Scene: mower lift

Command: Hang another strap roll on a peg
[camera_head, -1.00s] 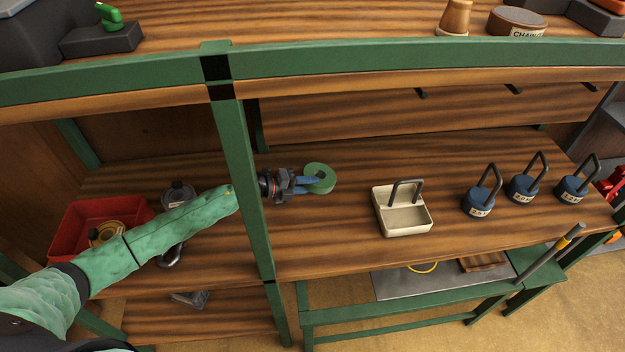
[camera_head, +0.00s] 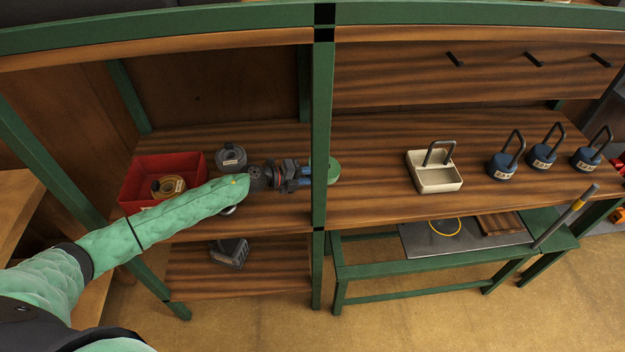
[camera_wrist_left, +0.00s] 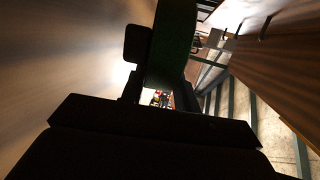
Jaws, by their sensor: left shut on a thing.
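My left gripper (camera_head: 308,174) reaches behind the green upright post and is shut on a green strap roll (camera_head: 333,171). The post hides the fingertips and part of the roll. In the left wrist view the roll (camera_wrist_left: 172,45) is dark and fills the gap between the fingers. Three dark pegs stick out of the back board: a left peg (camera_head: 455,60), a middle peg (camera_head: 534,60) and a right peg (camera_head: 600,61). All three look bare. A grey roll (camera_head: 231,157) lies on the shelf, and a tan roll (camera_head: 168,187) lies in the red bin. My right gripper is not in view.
The green post (camera_head: 321,120) stands between the two shelf bays. The red bin (camera_head: 190,163) is at left. A cream tray with a dark handle (camera_head: 438,179) and three blue weights (camera_head: 542,156) stand on the right shelf. Shelf surface between post and tray is clear.

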